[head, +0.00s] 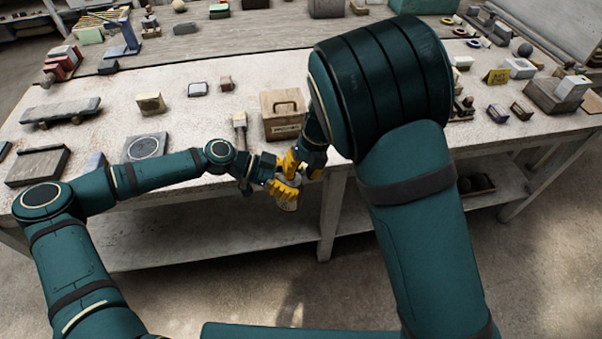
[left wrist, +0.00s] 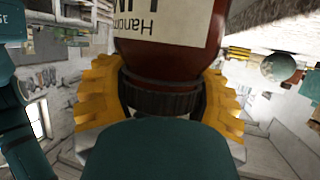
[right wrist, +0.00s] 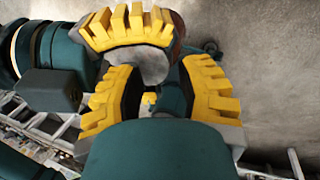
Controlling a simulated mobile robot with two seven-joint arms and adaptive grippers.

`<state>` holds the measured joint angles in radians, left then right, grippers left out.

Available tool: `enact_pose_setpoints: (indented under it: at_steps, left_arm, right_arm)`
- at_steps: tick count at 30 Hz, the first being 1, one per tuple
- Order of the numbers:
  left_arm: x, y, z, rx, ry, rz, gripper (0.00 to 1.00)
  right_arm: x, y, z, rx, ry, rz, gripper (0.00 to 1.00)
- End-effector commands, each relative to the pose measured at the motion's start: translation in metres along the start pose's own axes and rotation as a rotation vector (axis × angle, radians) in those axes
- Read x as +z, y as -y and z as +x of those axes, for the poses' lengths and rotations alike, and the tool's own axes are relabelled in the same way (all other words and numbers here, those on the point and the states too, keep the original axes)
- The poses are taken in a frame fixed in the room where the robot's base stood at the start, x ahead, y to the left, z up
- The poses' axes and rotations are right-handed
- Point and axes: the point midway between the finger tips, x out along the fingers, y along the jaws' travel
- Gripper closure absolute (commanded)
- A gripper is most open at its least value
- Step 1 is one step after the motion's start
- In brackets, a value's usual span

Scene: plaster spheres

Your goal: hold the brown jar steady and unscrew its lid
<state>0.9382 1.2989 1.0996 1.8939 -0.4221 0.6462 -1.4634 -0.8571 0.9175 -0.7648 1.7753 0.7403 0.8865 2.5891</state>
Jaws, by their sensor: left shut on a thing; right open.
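The brown jar (left wrist: 172,52) fills the upper middle of the left wrist view, with a pale label reading upside down. Its dark ribbed lid (left wrist: 160,98) shows between my left gripper's yellow fingers. My left gripper (head: 284,190) is shut on the jar, near its lid end, in front of the table's edge. In the head view the jar (head: 289,205) is small and partly hidden under the fingers. My right gripper (right wrist: 160,90) is open and empty, just above it. The right wrist view shows a grey round end beyond its fingers, beside a left finger; I cannot tell whether they touch.
The white worktable (head: 215,115) stands behind the grippers, with a wooden box (head: 283,115) near its front edge. Several blocks and small objects lie around on it. Below the jar are the lower shelf and the concrete floor (head: 270,270). My right arm hides part of the table.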

Motion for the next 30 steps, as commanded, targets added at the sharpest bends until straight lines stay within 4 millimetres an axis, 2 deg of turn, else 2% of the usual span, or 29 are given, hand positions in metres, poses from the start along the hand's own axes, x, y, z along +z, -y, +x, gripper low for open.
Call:
enact_pose_setpoints:
  at_steps: [3,7,16,20,23,30]
  left_arm:
    - [-0.001,0.0,0.0,-0.001,-0.001,0.001,1.0]
    - [-0.001,0.0,-0.001,-0.001,0.0,0.0,1.0]
    - [-0.001,0.001,-0.002,-0.006,0.0,-0.001,1.0]
    - [0.001,0.001,-0.007,-0.028,0.0,-0.009,1.0]
    - [0.003,0.001,-0.014,-0.059,0.002,-0.022,1.0]
    - [0.009,0.0,-0.036,-0.156,0.005,-0.062,1.0]
  right_arm:
    - [0.001,-0.005,-0.017,0.0,0.004,-0.002,0.66]
    - [0.001,-0.009,-0.029,-0.001,0.002,-0.002,0.66]
    - [-0.001,-0.006,-0.029,-0.004,-0.001,-0.012,0.66]
    - [-0.007,0.01,-0.017,-0.019,-0.009,-0.08,0.66]
    - [-0.017,0.031,-0.001,-0.039,-0.019,-0.191,0.66]
    - [-0.052,0.083,0.044,-0.085,-0.061,-0.573,0.66]
